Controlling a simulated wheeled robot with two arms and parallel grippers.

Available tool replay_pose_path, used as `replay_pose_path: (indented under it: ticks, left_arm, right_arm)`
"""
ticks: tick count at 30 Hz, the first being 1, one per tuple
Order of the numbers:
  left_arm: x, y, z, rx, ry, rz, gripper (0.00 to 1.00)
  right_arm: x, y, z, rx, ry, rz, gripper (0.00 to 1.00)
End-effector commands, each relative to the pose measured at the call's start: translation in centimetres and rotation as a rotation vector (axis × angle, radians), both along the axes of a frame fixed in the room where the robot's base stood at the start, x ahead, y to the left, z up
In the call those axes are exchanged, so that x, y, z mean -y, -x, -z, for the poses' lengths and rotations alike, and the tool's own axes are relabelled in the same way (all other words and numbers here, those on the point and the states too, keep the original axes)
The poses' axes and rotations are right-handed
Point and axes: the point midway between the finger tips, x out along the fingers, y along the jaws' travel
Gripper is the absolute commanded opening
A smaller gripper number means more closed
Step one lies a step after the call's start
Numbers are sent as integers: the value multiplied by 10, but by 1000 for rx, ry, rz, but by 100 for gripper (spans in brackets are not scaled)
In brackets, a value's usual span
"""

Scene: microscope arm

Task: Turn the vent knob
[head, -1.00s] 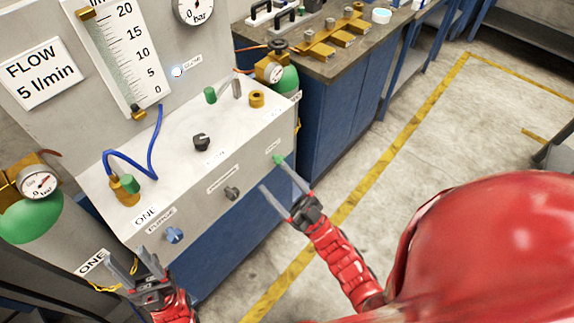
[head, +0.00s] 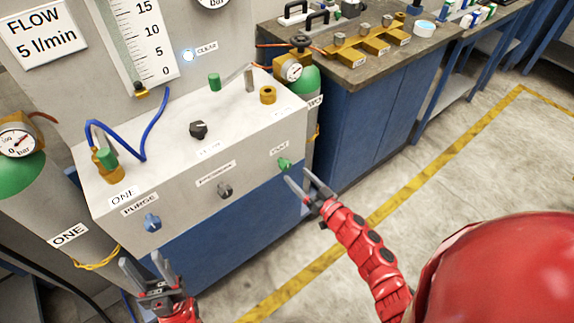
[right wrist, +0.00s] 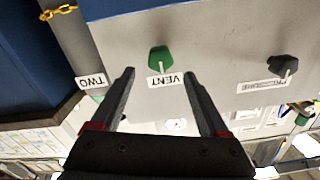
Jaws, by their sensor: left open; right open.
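The green vent knob (head: 284,164) sits at the right end of the front face of the grey panel box (head: 180,190). In the right wrist view the vent knob (right wrist: 160,59) shows just beyond the fingertips, with an upside-down VENT label beside it. My right gripper (head: 297,177) is open and empty close to the knob, a little below and right of it in the head view. In the right wrist view its fingers (right wrist: 157,74) stand apart, with the knob roughly between their lines and a visible gap. My left gripper (head: 141,258) is open and empty below the blue purge knob (head: 152,222).
A black knob (head: 224,190) sits between the purge and vent knobs. A green-topped cylinder (head: 305,90) stands behind the box's right end, beside a blue bench (head: 365,120). Another cylinder (head: 60,215) stands at left. Floor at right is open.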

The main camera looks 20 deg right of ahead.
Motion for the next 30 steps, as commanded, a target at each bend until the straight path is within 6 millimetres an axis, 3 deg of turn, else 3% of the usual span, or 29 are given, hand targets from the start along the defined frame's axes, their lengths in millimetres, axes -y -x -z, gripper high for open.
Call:
replay_pose_path:
  ticks: [3, 9, 22, 23, 30]
  left_arm:
    - [0, 0, -1, 0, 0, 0, 50]
    - [0, 0, -1, 0, 0, 0, 50]
    - [0, 0, 0, 0, 0, 0, 50]
    - [0, 0, -1, 0, 0, 0, 50]
    - [0, 0, 0, 0, 0, 0, 50]
  right_arm:
    - [-9, -26, -1, 1, -3, 1, 78]
    - [-18, -53, 0, -1, 0, 3, 78]
    - [-23, -63, 1, -2, 0, 0, 78]
    - [-23, -63, 1, -2, 0, 0, 76]
    - [-23, -63, 1, -2, 0, 0, 33]
